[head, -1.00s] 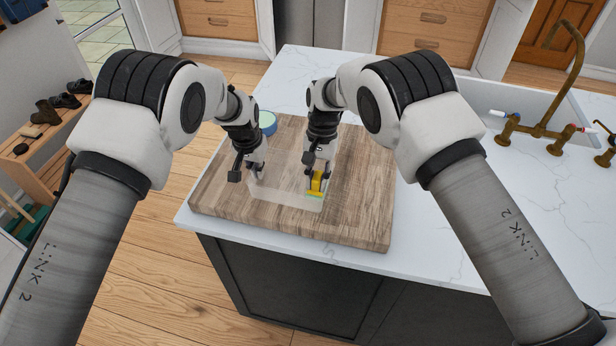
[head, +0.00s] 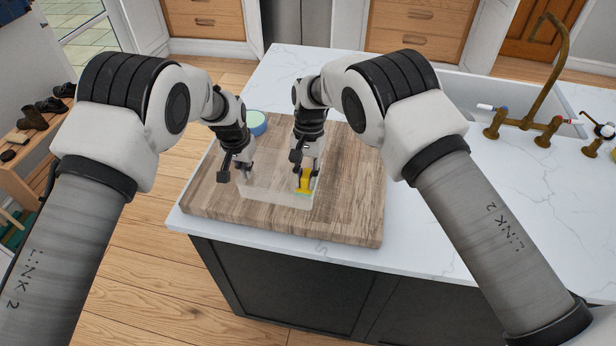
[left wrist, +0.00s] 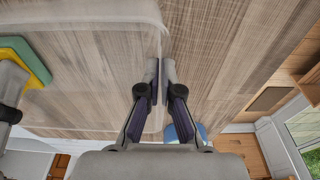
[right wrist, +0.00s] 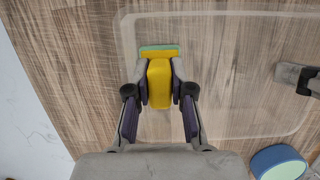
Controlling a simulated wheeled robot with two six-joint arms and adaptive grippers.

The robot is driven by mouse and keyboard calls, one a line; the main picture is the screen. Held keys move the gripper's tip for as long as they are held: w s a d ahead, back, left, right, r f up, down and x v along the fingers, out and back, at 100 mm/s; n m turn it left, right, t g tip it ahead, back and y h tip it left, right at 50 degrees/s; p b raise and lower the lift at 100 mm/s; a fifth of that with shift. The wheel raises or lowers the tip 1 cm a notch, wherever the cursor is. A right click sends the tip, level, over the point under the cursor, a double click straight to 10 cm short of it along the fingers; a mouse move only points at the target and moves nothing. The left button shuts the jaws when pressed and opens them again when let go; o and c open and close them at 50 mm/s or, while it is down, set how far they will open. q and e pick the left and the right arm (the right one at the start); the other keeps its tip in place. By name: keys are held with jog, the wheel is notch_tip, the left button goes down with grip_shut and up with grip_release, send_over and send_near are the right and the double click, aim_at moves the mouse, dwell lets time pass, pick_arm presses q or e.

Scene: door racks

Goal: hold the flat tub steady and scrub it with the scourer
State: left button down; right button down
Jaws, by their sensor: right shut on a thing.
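The flat tub (head: 270,198) is clear, shallow and see-through, and sits on the wooden board. Its pale outline also shows in the right wrist view (right wrist: 225,14). My left gripper (left wrist: 161,72) has its fingertips close together, one on each side of the tub's side wall; I cannot tell whether they press on it. In the head view it is at the tub's left end (head: 245,172). My right gripper (right wrist: 159,72) is shut on the yellow scourer (right wrist: 159,85) with its green pad. It holds the scourer at the tub's right end, pad downward; pad contact is unclear.
The thick wooden board (head: 352,200) lies on the white marble counter (head: 440,220), near its front edge. A round blue tub with a green top (head: 256,122) stands at the board's back left. A sink with brass taps (head: 530,125) is at the right.

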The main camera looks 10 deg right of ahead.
pick_arm(q)
jog(key=shift+d, duration=0.1)
pick_arm(e)
jog(key=shift+r, duration=4.2)
pick_arm(q)
jog(key=c, duration=1.2)
grip_release()
jog(key=shift+c, duration=0.2)
pick_arm(e)
jog(key=shift+w, duration=0.1)
pick_arm(q)
notch_tip(320, 180, up, 12)
jog(key=s, duration=0.1)
jog(key=shift+s+a+f, duration=0.15)
jog(key=shift+s+a, duration=0.1)
